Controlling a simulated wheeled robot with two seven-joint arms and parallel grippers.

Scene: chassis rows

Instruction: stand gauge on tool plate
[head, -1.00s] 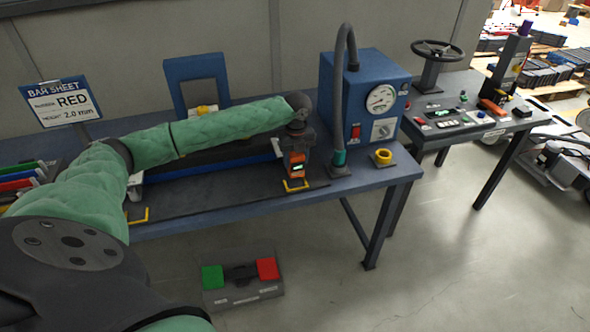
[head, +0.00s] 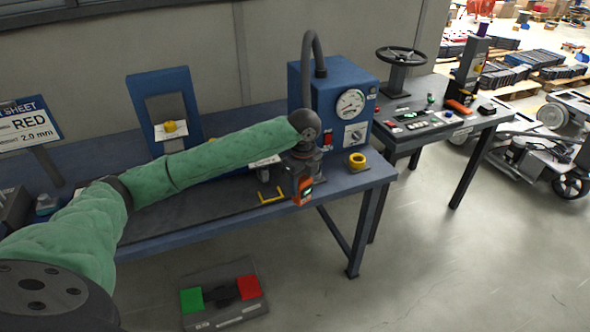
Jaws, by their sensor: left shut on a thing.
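My left gripper (head: 301,176) points down at the bench's right part and is shut on the gauge. The gauge (head: 304,192) is a small orange block with a lit green display, slightly tilted, held at the bench's front edge. It appears clear of the bench top, though its lower contact is hard to see. No part is clearly marked as the tool plate; a small dark plate (head: 361,169) under a yellow ring (head: 357,159) lies to the right of the gripper. My right gripper is not in view.
The blue bench (head: 226,214) carries a dark mat (head: 185,205), a yellow bracket (head: 271,197), a blue frame (head: 135,100) and a blue gauge box (head: 366,75) with a hose. A second table (head: 438,135) stands right. A pedal box (head: 222,293) lies on the floor.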

